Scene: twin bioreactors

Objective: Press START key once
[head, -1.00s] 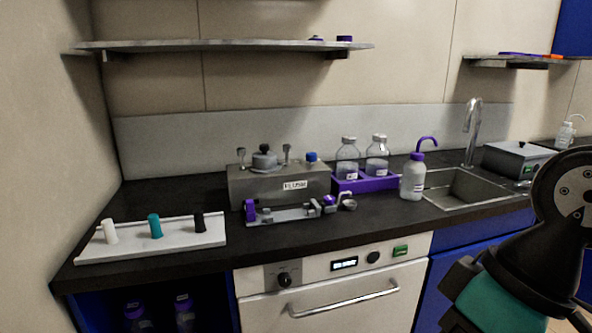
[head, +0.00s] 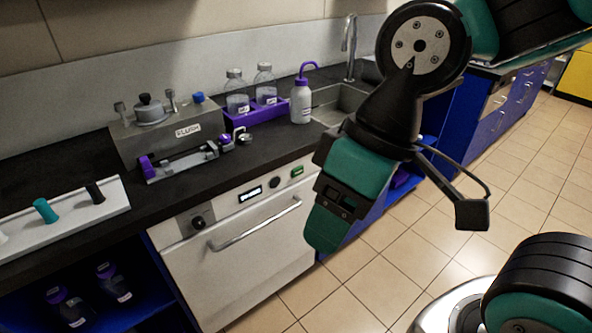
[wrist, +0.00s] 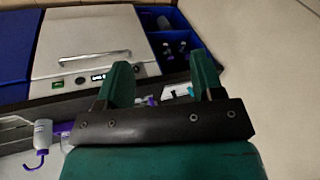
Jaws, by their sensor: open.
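A green key (head: 297,171), which I take for the START key, sits at the right end of the white appliance's front panel (head: 225,206). Its lettering is too small to read. In the wrist view the green key (wrist: 57,86) is left of my fingers. My gripper (head: 325,238) points downward in front of and to the right of the panel in the head view, apart from it. In the wrist view my gripper (wrist: 162,78) is open, with two teal fingers spread and nothing between them.
A dark knob (head: 275,183) and a lit display (head: 250,194) are beside the key. A long door handle (head: 255,225) juts out below. A wash bottle (head: 301,102) and a purple rack (head: 262,115) stand on the counter above. The tiled floor in front is clear.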

